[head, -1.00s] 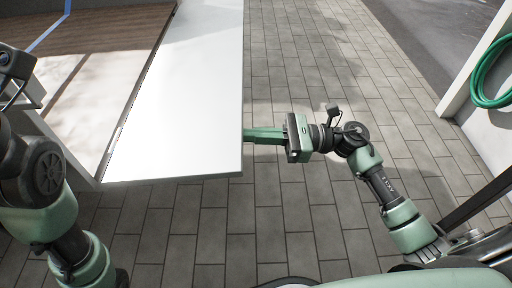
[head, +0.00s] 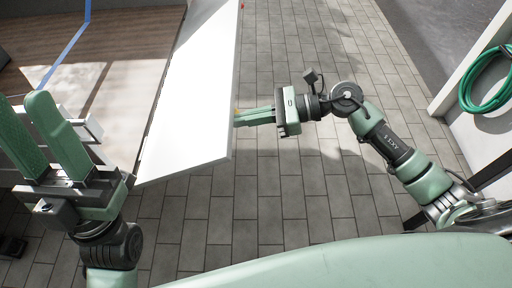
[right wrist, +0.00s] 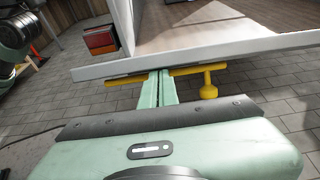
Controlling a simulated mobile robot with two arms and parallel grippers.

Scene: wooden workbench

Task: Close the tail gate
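The tail gate (head: 195,105) is a long white panel on the edge of a wood-floored cargo bed. It looks tilted partly up. Its underside carries a yellow bar (right wrist: 205,70), seen in the right wrist view. My right gripper (head: 238,117) is at the gate's outer edge with its fingers together. In the right wrist view its fingertips (right wrist: 160,73) meet the bar, which runs across them rather than clearly between them; exact contact is hidden. My left gripper (head: 27,97) is over the near left side of the bed, fingers apart, empty.
The wooden bed floor (head: 125,45) has a blue line. Grey paving (head: 290,210) is clear right of the gate. A green hose (head: 486,85) hangs on a white wall at right. Red and orange boxes (right wrist: 99,40) stand behind in the right wrist view.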

